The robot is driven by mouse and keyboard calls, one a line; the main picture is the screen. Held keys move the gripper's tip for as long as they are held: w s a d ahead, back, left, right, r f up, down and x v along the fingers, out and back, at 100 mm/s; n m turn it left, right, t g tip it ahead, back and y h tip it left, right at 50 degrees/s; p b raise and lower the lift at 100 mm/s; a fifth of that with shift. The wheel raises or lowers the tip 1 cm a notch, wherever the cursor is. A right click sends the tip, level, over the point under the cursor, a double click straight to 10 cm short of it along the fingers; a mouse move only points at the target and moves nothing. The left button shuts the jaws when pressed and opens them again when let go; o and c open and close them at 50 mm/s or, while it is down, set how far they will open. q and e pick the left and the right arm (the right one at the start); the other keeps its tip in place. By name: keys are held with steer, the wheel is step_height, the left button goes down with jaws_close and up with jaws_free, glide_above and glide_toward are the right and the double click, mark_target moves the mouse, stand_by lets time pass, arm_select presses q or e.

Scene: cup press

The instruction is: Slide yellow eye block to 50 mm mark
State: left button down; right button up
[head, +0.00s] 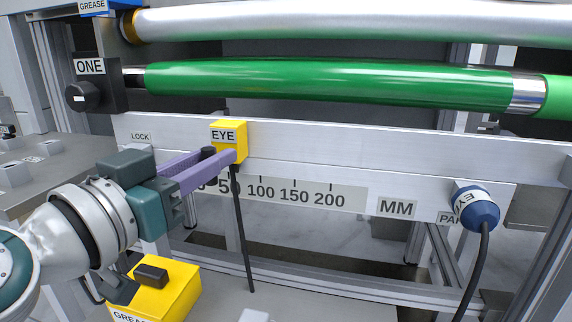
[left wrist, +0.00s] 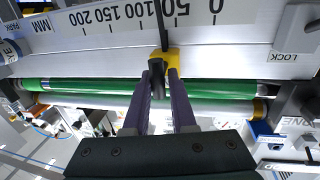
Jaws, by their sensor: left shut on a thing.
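The yellow eye block (head: 229,138), labelled EYE, sits on the upper silver rail above the printed scale (head: 295,193). In the head view it stands over the 50 label, which the fingers partly cover; I cannot tell the exact reading. My left gripper (head: 222,158) comes from the left with its purple fingers at the block's lower front. In the left wrist view, the fingers (left wrist: 162,78) close around a black part (left wrist: 157,72) in front of the yellow block (left wrist: 173,58). The 50 label shows just beside the block there. My right gripper is not in view.
A black cable (head: 242,235) hangs below the block. A blue capped sensor (head: 478,208) is at the right end of the rail. A LOCK plate (head: 140,138) is at the left. A green roller (head: 330,85) runs above. A yellow GREASE box (head: 165,292) stands below my arm.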

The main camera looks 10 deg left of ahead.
arm_select(q)
steer(key=shift+a, duration=0.7)
steer(key=shift+d, duration=0.1)
steer(key=c, duration=0.8)
jaws_free()
steer(key=v, duration=1)
steer(key=shift+r, duration=0.1)
